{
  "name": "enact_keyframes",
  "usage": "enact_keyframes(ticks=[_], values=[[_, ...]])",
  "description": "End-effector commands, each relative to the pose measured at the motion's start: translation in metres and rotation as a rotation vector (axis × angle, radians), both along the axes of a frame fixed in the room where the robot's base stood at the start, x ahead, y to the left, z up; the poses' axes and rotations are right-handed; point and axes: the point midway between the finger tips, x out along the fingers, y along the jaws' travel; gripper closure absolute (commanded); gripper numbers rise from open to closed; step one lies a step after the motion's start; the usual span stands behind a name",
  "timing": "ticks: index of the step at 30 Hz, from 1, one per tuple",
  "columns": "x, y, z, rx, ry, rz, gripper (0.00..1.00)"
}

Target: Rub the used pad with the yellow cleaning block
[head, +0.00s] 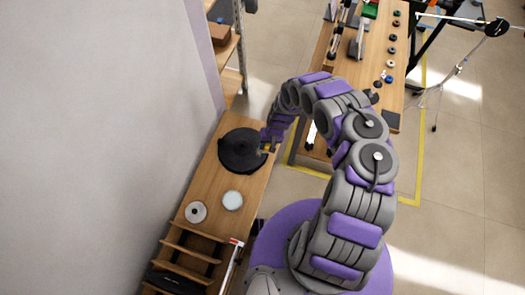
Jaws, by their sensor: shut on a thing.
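My gripper (269,141) is at the far part of the wooden bench, at the right edge of a black round disc (237,152). It is shut on the yellow cleaning block (268,149), of which only a small bit shows. I cannot tell whether the block touches the disc. A white round pad (232,200) and a grey-white ring-shaped pad (196,212) with a dark centre lie nearer on the bench. I cannot tell from their looks which one is the used pad.
The narrow wooden bench (214,178) runs along a grey wall. A slotted wooden rack (190,252) stands at its near end. Another wooden table (376,65) with several small parts stands at the upper right. A tripod stand (440,92) is beside it.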

Motion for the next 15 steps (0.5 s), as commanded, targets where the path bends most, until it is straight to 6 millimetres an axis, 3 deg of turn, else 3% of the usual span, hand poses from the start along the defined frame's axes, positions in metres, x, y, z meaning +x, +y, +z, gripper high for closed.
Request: enact_keyframes(ticks=[4, 15], values=[[-0.015, 0.017, -0.023, 0.015, -0.005, -0.007, 0.90], [-0.019, 0.024, -0.041, 0.019, -0.010, -0.011, 0.90]])
